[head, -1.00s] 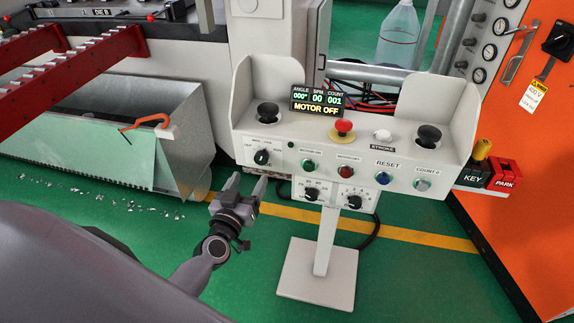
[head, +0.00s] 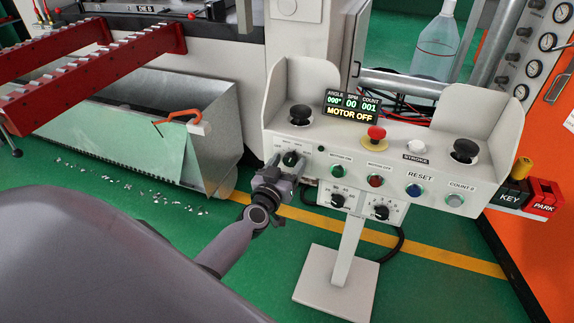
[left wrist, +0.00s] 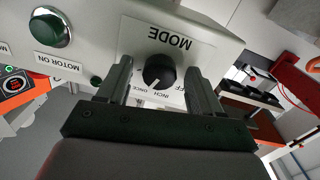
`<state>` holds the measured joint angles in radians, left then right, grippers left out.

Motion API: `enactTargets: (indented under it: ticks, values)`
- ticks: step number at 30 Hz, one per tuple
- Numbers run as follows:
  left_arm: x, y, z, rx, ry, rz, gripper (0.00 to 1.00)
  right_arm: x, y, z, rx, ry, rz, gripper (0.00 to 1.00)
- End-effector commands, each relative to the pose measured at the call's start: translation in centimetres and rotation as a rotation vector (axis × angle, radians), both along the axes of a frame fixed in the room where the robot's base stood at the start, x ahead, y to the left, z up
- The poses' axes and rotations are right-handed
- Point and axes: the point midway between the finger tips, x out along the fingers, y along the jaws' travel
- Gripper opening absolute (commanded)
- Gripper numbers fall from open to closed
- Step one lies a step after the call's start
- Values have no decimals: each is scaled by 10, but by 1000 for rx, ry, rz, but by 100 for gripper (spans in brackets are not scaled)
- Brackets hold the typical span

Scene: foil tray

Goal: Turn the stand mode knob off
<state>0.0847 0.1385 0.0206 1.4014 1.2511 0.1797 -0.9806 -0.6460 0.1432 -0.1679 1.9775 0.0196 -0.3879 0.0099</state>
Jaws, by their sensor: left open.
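The stand's mode knob (head: 291,158) is a black rotary knob at the upper left of the grey control panel's front (head: 330,150). In the left wrist view the mode knob (left wrist: 159,72) appears upside down under the MODE label, with its white pointer line towards the INCH and ONCE markings. Which marking it meets exactly is hard to tell. My left gripper (head: 285,171) is at the panel's left end. In the left wrist view the left gripper (left wrist: 159,68) is open, one finger on each side of the knob, with gaps visible. The right gripper is out of view.
A green motor-on button (left wrist: 49,27) is beside the mode knob. A red mushroom button (head: 376,133) and black palm buttons (head: 300,115) are on top of the panel. The display (head: 351,106) reads MOTOR OFF. A metal bin (head: 190,125) stands at left.

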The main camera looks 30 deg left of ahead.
Motion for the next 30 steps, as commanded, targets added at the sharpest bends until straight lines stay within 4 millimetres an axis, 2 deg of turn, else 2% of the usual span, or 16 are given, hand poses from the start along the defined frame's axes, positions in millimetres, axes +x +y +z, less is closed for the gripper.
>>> enactTargets:
  ticks: [2,7,8,20,30]
  values:
    - [0,0,0,0,0,0,65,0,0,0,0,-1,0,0]
    - [0,0,0,0,0,0,13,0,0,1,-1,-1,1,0]
    - [0,0,0,0,0,0,9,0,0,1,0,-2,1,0]
    - [0,0,0,-61,-16,0,9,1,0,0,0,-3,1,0]
    - [0,0,-1,-308,-74,0,9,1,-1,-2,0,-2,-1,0]
